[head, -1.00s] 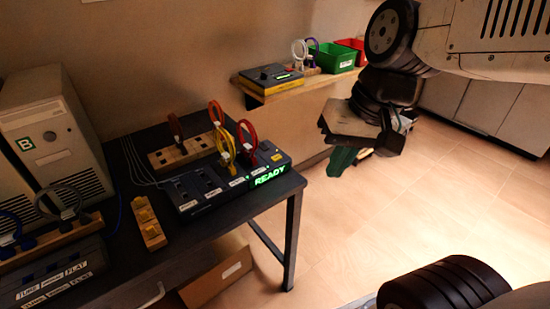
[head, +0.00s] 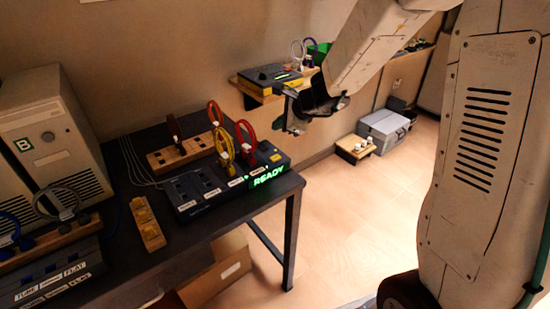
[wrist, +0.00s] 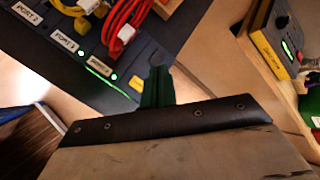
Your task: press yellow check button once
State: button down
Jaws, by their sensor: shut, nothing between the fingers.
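The yellow check button (head: 276,157) is on top of the right end of a dark port box (head: 215,190), whose front shows a green lit READY sign. In the wrist view the yellow button (wrist: 137,83) lies just left of my shut green fingertips (wrist: 157,82). Its lettering is too small to read. In the head view my gripper (head: 291,124) is above and to the right of the box, in front of the wall shelf, apart from the button. Its fingers hold nothing.
Red and yellow cable loops (head: 222,140) stand up from the box, left of the button. A wall shelf (head: 262,96) holds another dark-and-yellow device (head: 270,76). A computer tower (head: 45,130) stands at the left.

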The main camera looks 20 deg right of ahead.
aim_at(278, 159)
jog(key=shift+f, duration=4.4)
jog(key=shift+f, duration=0.1)
jog(key=shift+f, duration=0.3)
jog(key=shift+f, duration=0.4)
jog(key=shift+r, duration=0.85)
